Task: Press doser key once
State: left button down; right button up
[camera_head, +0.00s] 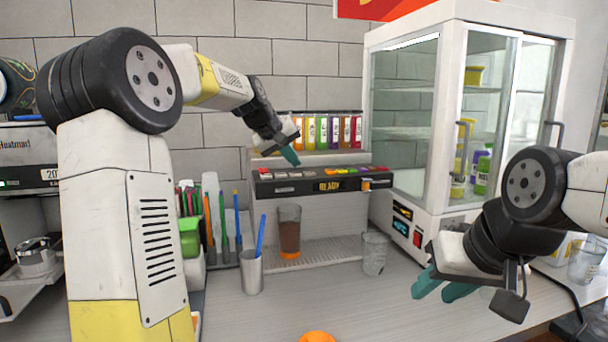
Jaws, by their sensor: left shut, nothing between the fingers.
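The doser (325,184) is a black-fronted machine against the tiled wall. A row of small grey, red, green and orange keys (342,171) runs along its top panel, with colored bottles standing behind. My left gripper (291,156) is shut and empty, its teal fingertips pointing down at the left part of the key row. I cannot tell whether the tips touch a key. My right gripper (442,287) is open and empty over the counter at the right, well away from the doser. A cup of brown drink (289,236) stands below the doser on the grated tray.
A metal cup with a blue stick (252,272) and an empty clear cup (375,253) stand on either side of the tray. A white glass-doored cabinet (445,120) rises right of the doser. An orange round object (317,337) lies at the front edge. The middle counter is clear.

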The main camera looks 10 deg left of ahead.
aim_at(293, 174)
pick_arm(q)
jog(key=shift+f, duration=0.1)
dwell(0.6)
jog(key=shift+f, duration=0.35)
jog(key=shift+f, duration=0.45)
dwell(0.8)
jog(key=shift+r, duration=0.9)
jog(key=shift+r, duration=2.5)
dwell(0.8)
